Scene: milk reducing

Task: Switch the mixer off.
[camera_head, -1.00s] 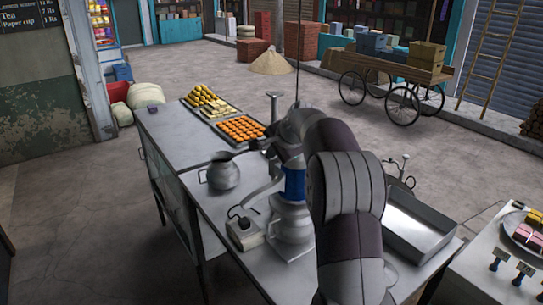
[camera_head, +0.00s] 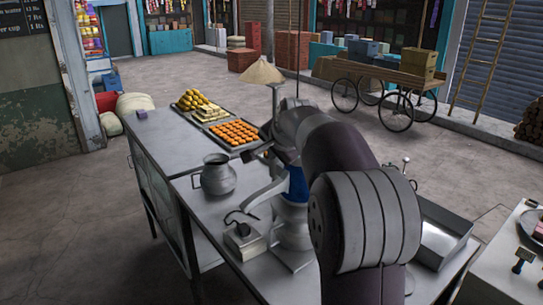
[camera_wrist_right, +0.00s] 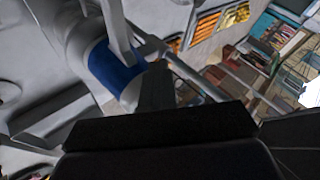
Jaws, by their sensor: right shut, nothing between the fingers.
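The mixer (camera_head: 294,222) is a silver machine with a blue band, standing on the metal counter. My right arm hides part of it. In the right wrist view its blue band (camera_wrist_right: 112,72) shows close by at the left. My right gripper (camera_wrist_right: 156,68) is shut and empty, with its dark fingers beside the blue band; I cannot tell whether they touch the machine. In the head view the right gripper (camera_head: 264,148) is partly hidden at the mixer's upper part. No switch shows clearly. My left gripper is out of view.
On the counter (camera_head: 165,147), a metal pot (camera_head: 218,178) and a small pale box with a black handle or cord (camera_head: 244,243) stand left of the mixer. Trays of orange sweets (camera_head: 234,133) lie behind. A deep metal tray (camera_head: 440,240) is at right.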

